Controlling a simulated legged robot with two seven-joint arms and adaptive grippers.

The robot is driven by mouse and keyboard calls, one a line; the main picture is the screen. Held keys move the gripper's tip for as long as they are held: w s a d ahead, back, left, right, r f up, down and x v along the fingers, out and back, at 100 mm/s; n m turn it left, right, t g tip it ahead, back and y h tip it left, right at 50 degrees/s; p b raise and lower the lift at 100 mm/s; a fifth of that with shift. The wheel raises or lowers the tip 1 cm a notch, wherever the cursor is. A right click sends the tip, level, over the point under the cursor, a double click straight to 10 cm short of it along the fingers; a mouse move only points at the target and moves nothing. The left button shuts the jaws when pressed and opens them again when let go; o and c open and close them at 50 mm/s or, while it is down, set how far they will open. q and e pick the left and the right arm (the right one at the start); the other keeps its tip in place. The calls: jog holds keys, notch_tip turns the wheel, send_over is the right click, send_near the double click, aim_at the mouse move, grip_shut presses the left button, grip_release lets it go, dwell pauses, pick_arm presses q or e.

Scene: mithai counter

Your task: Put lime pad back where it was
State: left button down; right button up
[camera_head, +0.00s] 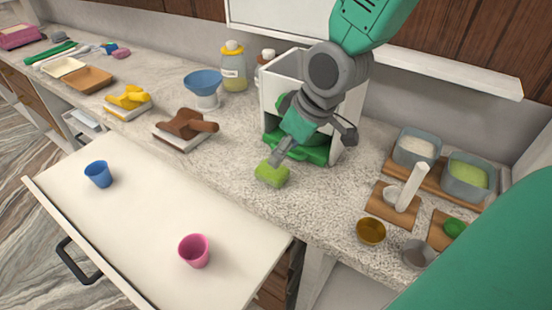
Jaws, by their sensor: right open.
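My left gripper is not in view.
A white box with a green base (316,152) stands just behind the gripper. An open drawer (130,218) holds a blue cup (98,174) and a pink cup (194,251).

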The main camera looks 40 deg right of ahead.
jog(key=v, duration=0.3)
jog(key=shift+s+d+r, duration=0.1)
jog(key=shift+s+r, duration=0.05)
jog(key=shift+r, duration=0.2)
jog(key=shift+s+f, duration=0.1)
